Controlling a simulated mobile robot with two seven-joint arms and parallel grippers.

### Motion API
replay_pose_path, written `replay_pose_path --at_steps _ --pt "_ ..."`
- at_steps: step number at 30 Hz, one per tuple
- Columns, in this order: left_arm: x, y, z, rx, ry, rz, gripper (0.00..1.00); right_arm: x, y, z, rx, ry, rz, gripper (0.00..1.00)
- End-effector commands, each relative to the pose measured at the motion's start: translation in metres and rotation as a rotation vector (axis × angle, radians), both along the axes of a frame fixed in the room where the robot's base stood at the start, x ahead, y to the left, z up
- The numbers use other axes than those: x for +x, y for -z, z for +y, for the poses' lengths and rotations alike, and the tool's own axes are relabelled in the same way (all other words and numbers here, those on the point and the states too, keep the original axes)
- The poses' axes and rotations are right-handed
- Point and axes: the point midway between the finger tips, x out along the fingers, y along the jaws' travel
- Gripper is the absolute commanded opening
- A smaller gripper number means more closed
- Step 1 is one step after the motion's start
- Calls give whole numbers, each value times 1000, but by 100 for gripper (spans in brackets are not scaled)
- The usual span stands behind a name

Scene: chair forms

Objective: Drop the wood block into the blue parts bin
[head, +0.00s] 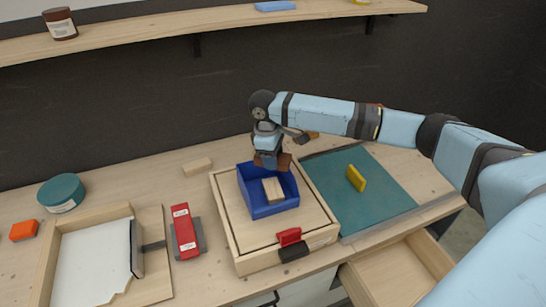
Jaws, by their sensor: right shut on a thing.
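My right gripper (268,151) reaches in from the right and points down over the back of the blue parts bin (285,208). It is shut on a brown wood block (283,164), of which the lower part shows. The fingers largely hide the rest. The bin is open at the top and stands on a shallow wooden box. A light wood block (272,190) shows within the bin, just below the gripper. Another light wood block (197,166) lies on the bench, left of the bin. My left gripper is out of view.
A teal mat (378,200) with a yellow block (356,178) lies to the right. A red and grey item (185,231), a wooden tray (158,270) and a teal tin (61,193) are at the left. An open drawer (395,275) juts out at front right.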

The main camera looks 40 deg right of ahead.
Motion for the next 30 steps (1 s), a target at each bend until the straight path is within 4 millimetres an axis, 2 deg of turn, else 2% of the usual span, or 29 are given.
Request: replay_pose_path --at_steps 2,3,6,15,19,23,30 --pt "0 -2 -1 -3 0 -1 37 0 -1 0 0 0 0 23" --pt "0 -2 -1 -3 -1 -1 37 0 -1 0 0 0 0 54" --pt "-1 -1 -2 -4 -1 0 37 0 -1 0 0 0 0 77" --pt "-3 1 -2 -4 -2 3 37 0 -1 0 0 0 0 77" --pt "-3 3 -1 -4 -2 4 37 2 -12 1 0 0 -1 77" --pt "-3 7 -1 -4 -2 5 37 5 -36 4 1 0 -6 77" --pt "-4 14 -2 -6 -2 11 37 11 -92 9 1 -1 -4 77"
